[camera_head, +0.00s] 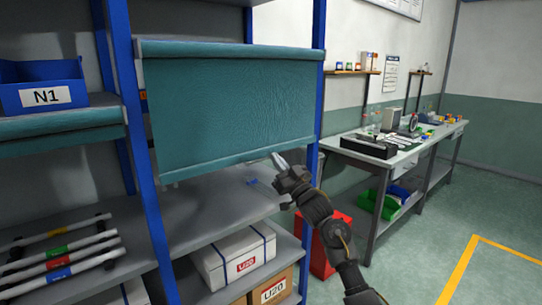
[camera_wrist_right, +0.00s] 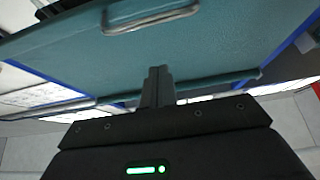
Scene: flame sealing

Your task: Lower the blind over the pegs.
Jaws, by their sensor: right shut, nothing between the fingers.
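The teal blind (camera_head: 235,105) hangs partly down from its roller at the top of the middle shelf bay. Its lower edge is above the grey shelf board, leaving a gap. In the right wrist view the blind's cloth (camera_wrist_right: 225,45) fills the upper part, with a pale metal handle (camera_wrist_right: 150,17) on it. My right gripper (camera_head: 281,168) is near the blind's lower right edge. Its fingers (camera_wrist_right: 158,74) are shut and empty, with the handle apart from their tips. I cannot make out the pegs. My left gripper is out of view.
Below the blind, a grey shelf board (camera_head: 215,205) carries a small blue item (camera_head: 252,181). White and brown boxes marked U20 stand lower. Blue uprights (camera_head: 140,130) flank the bay. A blue N1 bin (camera_head: 45,92) is at left, a workbench (camera_head: 375,155) at right.

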